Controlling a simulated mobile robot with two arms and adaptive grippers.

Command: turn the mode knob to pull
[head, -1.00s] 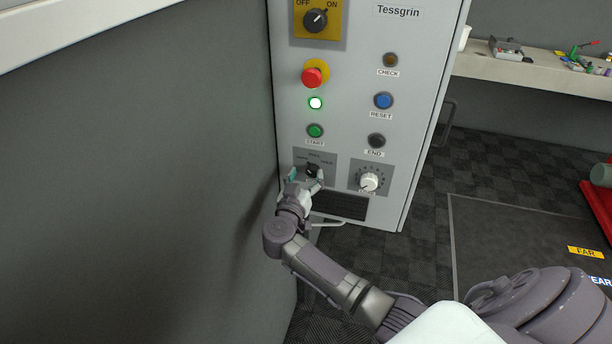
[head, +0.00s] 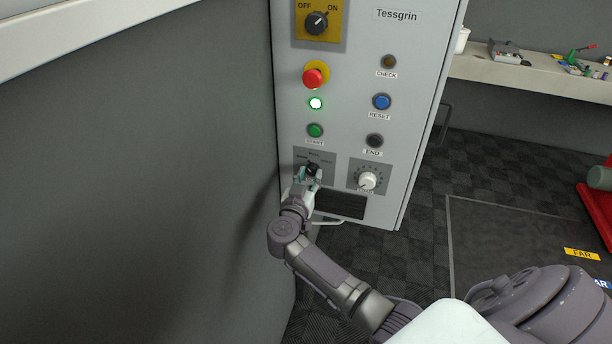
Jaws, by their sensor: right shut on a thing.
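The mode knob (head: 312,167) is a small black knob on a dark grey plate at the lower left of the light grey control cabinet (head: 356,50). Small labels stand around it, too small to read surely. My right gripper (head: 308,176) is at the knob from below, with its fingers shut on it. The fingers hide most of the knob, so I cannot tell where its pointer stands. My left gripper is not in view.
A white dial (head: 367,181) sits just right of the knob. Above are the green START button (head: 315,131), a lit lamp (head: 316,104) and the red emergency button (head: 313,78). A grey wall (head: 140,180) stands close on the left.

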